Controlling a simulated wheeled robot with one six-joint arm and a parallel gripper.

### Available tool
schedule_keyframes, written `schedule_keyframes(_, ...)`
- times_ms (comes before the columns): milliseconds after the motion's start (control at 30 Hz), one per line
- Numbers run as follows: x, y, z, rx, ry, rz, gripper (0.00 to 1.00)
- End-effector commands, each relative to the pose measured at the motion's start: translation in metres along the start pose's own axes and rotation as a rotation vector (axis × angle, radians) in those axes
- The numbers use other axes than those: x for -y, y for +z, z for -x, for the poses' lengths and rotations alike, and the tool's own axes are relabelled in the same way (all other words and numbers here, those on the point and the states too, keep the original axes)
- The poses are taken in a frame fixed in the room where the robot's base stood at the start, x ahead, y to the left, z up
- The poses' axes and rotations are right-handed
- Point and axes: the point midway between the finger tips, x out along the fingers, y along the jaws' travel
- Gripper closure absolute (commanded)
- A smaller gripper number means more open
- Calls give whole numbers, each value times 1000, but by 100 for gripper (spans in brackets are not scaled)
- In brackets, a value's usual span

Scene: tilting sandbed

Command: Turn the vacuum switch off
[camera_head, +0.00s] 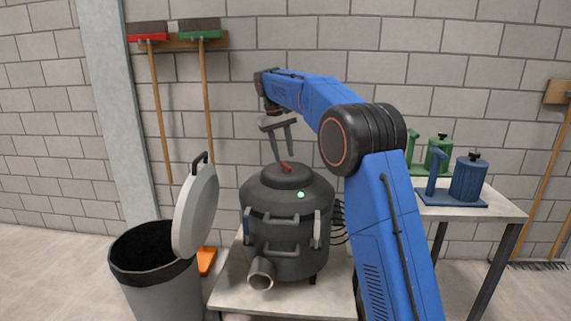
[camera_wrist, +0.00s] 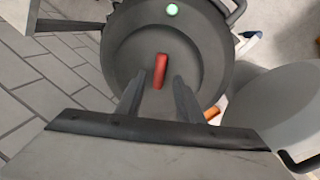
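The vacuum (camera_head: 285,222) is a dark grey drum with a domed lid, standing on a low pale table. Its red switch (camera_head: 287,167) sits on top of the lid, and a green light (camera_head: 301,195) glows on the lid's front. In the wrist view the red switch (camera_wrist: 160,70) lies just beyond the fingertips, between their lines, and the green light (camera_wrist: 172,10) is at the top. My gripper (camera_head: 281,158) points down above the lid with its fingers apart. In the wrist view the open gripper (camera_wrist: 157,82) has nothing between its fingers. I cannot tell whether a fingertip touches the switch.
A grey bin (camera_head: 160,285) with its lid (camera_head: 196,212) raised stands left of the vacuum. A table (camera_head: 490,212) with green and blue canisters stands at right. Brooms (camera_head: 155,100) hang on the block wall behind.

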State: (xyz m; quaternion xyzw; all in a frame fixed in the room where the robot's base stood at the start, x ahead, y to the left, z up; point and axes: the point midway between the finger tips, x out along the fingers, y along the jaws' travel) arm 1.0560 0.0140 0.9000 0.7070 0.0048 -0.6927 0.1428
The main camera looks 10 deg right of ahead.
Motion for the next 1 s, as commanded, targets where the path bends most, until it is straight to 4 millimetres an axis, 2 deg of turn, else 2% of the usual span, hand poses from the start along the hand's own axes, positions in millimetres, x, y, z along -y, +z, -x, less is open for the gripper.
schedule_keyframes(100,0,1,-19,3,0,0,66)
schedule_keyframes(300,0,0,-40,0,0,-1,66)
schedule_keyframes(700,0,0,-48,0,0,-1,66)
schedule_keyframes(733,0,0,-48,0,0,-1,68)
schedule_keyframes(867,0,0,-48,0,0,-1,99)
schedule_keyframes(1000,0,0,-48,0,0,0,100)
